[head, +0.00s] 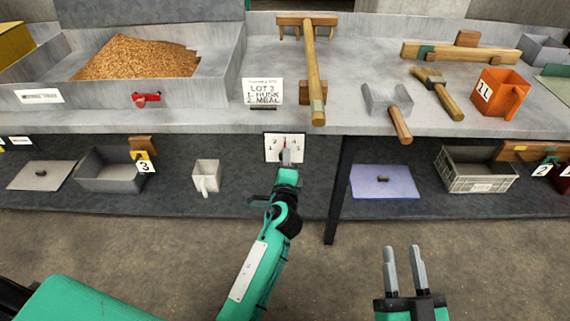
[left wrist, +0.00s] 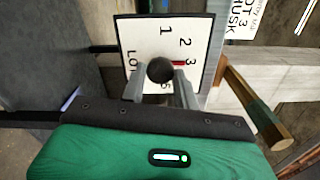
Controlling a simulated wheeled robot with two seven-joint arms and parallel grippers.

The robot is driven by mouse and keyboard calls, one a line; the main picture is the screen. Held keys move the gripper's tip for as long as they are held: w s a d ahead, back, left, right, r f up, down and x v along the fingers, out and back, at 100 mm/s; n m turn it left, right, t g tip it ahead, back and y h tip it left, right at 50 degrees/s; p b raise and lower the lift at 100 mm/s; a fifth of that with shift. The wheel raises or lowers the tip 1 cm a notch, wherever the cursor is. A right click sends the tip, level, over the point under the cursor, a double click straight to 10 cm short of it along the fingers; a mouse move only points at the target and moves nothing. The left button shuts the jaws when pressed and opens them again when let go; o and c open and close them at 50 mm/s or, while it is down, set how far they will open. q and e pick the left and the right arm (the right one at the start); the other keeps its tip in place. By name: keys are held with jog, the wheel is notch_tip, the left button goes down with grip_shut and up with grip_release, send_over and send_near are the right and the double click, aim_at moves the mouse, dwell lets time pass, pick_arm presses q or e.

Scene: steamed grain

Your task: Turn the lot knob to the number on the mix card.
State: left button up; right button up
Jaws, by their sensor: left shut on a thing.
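The white lot dial plate (head: 272,148) hangs at the bench's front edge; it also shows in the left wrist view (left wrist: 135,42), turned on its side. The dark round lot knob (left wrist: 160,70) sits on it, its red pointer (left wrist: 177,64) towards the 3. My left gripper (head: 287,160) is shut on the knob, with a finger on each side; it also shows in the left wrist view (left wrist: 160,88). The mix card (head: 262,91) stands above on the bench; its top line reads LOT 3. My right gripper (head: 404,268) is open and empty, low in front.
A grain bin (head: 215,85) stands left on the bench. A wooden rake (head: 312,75), a scoop (head: 388,98), a brush (head: 437,92) and an orange jug (head: 502,92) lie or stand to the right. The shelf below holds a grey tub (head: 105,180) and a crate (head: 478,178).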

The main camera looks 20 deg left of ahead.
jog(key=shift+d+r, duration=0.1)
jog(key=shift+r, duration=0.2)
jog(key=shift+t, duration=0.3)
pick_arm(q)
jog(key=o, duration=0.9)
jog(key=shift+o, duration=0.2)
